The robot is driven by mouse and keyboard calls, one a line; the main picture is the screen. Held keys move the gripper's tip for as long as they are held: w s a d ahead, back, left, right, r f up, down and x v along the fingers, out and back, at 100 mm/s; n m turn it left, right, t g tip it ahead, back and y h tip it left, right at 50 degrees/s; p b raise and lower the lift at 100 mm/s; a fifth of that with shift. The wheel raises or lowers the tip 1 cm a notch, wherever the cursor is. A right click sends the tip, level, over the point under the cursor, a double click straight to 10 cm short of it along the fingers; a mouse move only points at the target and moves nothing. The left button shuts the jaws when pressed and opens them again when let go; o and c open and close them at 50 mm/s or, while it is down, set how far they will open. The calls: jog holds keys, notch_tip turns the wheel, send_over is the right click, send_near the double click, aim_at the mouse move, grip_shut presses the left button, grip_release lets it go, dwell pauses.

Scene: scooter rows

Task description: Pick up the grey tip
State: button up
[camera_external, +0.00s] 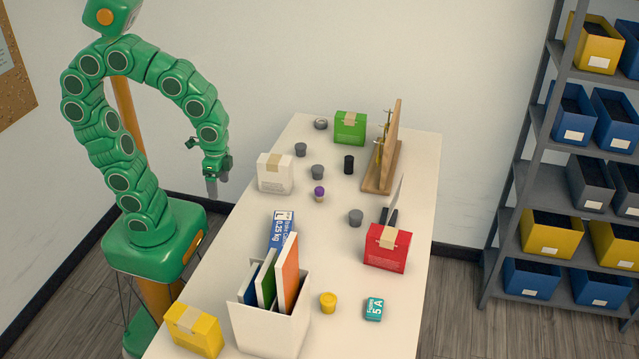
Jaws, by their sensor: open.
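Several small dark-grey round pieces stand on the white table (345,265). One grey piece (300,149) is near the back left, a second grey piece (317,172) is a little in front of it, and a third (355,217) is nearer the middle. They look alike, wider at the top, and I cannot tell which is the grey tip. My gripper (217,186) is open and points down in the air, left of the white box. It is apart from all the grey pieces, and nothing shows between its fingers.
A white box (275,174) stands between my gripper and the grey pieces. A purple-topped piece (319,192) and a black cylinder (348,164) stand close by. A wooden stand (384,170) and red box (387,249) are at right. A folder holder (268,328) fills the front.

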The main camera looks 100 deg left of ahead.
jog(key=w+a+n+t, duration=0.2)
jog(key=w+a, duration=0.7)
jog(key=a, duration=0.4)
jog(key=n+t+y, duration=0.2)
jog(key=n, duration=0.2)
send_near(299, 143)
jog(key=w+f, duration=0.1)
jog(key=f, duration=0.1)
jog(key=shift+a+f, duration=0.15)
jog(key=shift+a, duration=0.15)
jog(key=shift+x, duration=3.85)
jog(key=shift+s, duration=0.2)
jog(key=shift+c, duration=0.4)
jog(key=c, duration=1)
